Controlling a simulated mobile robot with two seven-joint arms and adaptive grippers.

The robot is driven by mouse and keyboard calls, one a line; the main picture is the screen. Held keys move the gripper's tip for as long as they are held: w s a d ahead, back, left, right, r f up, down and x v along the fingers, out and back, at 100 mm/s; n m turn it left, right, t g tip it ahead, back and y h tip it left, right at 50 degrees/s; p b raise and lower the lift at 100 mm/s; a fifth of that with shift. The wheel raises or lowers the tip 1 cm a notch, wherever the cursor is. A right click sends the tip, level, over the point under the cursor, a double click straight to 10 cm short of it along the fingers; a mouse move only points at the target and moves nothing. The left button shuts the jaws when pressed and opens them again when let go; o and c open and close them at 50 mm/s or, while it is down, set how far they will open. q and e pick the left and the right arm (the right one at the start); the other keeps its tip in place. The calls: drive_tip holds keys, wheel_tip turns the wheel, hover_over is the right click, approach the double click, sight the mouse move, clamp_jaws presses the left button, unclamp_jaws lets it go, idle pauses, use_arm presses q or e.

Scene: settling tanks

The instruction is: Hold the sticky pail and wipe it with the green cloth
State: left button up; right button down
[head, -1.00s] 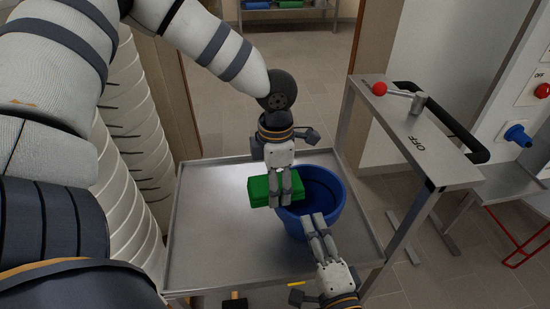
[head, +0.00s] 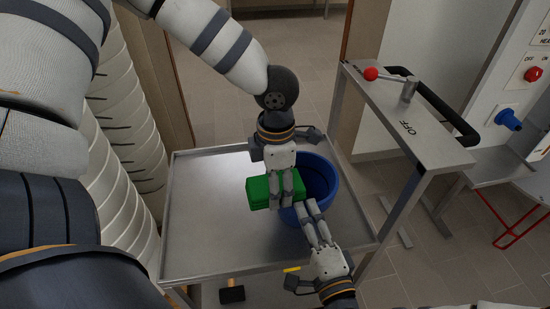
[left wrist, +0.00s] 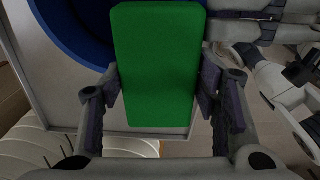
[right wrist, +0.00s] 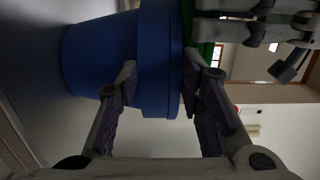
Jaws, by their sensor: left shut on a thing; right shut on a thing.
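The blue pail (head: 322,180) stands upright on the metal tray table. My right gripper (head: 311,218) is shut on the near side of its rim; the right wrist view shows the pail wall (right wrist: 155,60) between the fingers. The green cloth (head: 260,193), a thick folded block, is held in my left gripper (head: 282,202), which is shut on it. The cloth is at the pail's left side, close to the rim. In the left wrist view the cloth (left wrist: 158,65) lies between the fingers and covers part of the pail (left wrist: 75,25). Whether cloth and pail touch is unclear.
The tray table (head: 210,225) has a raised edge and is bare at left. A black-headed tool (head: 232,294) shows below its front edge. A metal stand with a red-knobbed lever (head: 371,74) is at right, beside a panel with a blue knob (head: 508,119).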

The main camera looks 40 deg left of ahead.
use_arm(q)
wheel_tip(320, 180, up, 7)
drive_tip(key=o, duration=0.6)
drive_tip(key=c, duration=0.6)
use_arm(e)
drive_tip(key=c, duration=1)
unclamp_jaws()
drive_tip(key=v, duration=1.2)
use_arm(q)
drive_tip(key=shift+s, duration=0.1)
use_arm(e)
drive_tip(key=shift+s, duration=0.1)
